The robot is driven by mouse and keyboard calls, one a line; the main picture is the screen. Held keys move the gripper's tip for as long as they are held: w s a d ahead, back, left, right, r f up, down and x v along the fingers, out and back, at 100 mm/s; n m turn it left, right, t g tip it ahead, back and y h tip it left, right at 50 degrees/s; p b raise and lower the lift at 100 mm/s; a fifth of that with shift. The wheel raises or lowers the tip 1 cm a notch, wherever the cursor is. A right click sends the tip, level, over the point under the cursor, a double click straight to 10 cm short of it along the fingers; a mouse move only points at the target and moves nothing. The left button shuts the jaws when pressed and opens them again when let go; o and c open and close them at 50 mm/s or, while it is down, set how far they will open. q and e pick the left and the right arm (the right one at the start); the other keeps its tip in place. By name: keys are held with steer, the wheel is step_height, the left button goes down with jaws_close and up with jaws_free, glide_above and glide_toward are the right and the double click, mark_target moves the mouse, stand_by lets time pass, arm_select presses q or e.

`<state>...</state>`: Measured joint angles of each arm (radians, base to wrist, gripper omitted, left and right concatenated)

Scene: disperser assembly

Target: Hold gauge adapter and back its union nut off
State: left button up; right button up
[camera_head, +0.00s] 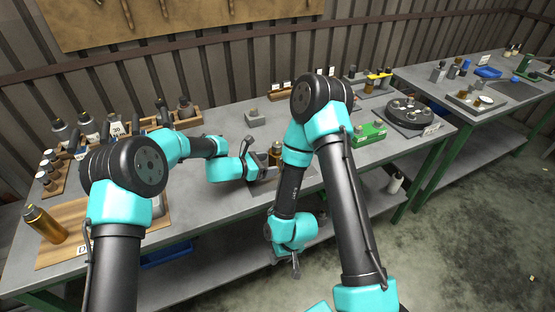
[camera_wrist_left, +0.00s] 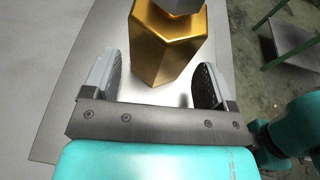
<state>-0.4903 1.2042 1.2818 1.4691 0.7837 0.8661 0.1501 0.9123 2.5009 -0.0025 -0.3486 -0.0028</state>
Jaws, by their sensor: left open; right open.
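A brass hexagonal fitting (camera_wrist_left: 168,45), which looks like the gauge adapter, stands upright with a grey part (camera_wrist_left: 178,5) on its top. In the head view a small brass piece (camera_head: 276,152) shows between my two arms, partly hidden. My left gripper (camera_wrist_left: 156,82) is open, with one finger on each side of the fitting's lower part; bare grey surface shows between the fingers and the brass. It also shows in the head view (camera_head: 262,160). My right gripper (camera_head: 296,266) is open and empty, pointing down in front of the bench edge. I cannot make out the union nut separately.
A green box (camera_head: 369,134) and a round black fixture (camera_head: 408,112) stand right of my right arm. A small grey block (camera_head: 254,117) sits behind the left gripper. A wooden board (camera_head: 60,250) and a gold bottle (camera_head: 45,224) are at the left.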

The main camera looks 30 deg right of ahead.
mark_target(274, 163)
arm_select(q)
steer(key=shift+x, duration=1.6)
steer(key=c, duration=1.1)
steer(key=shift+o, duration=0.2)
